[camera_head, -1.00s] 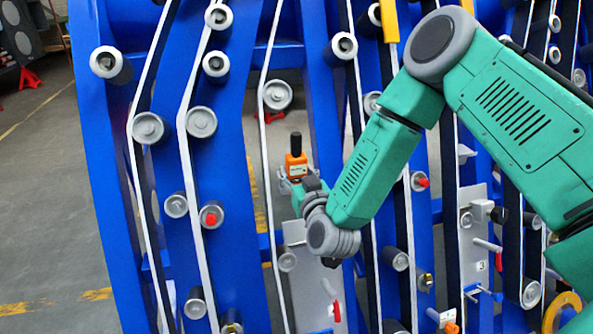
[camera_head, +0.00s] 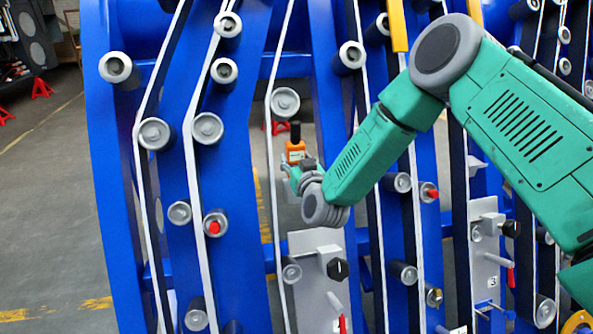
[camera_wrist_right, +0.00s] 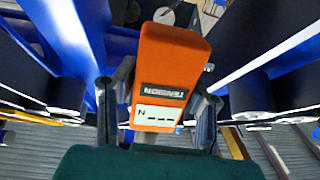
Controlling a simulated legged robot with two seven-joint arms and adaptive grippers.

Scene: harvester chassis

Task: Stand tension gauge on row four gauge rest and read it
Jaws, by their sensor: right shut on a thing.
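The tension gauge (camera_head: 295,151), an orange box with a black top, is upright in my right gripper (camera_head: 299,172), in front of the blue frame. A grey plate (camera_head: 309,243) with a black knob (camera_head: 338,269) is below the gripper, apart from the gauge. I cannot make out which part is the row four gauge rest. My left gripper is out of view.
White belts run over several grey rollers (camera_head: 206,128) on the blue frame (camera_head: 245,190). Another grey plate (camera_head: 486,262), marked 3, is at the right. Red-tipped pins (camera_head: 214,227) stick out nearby. Open floor (camera_head: 45,215) lies left.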

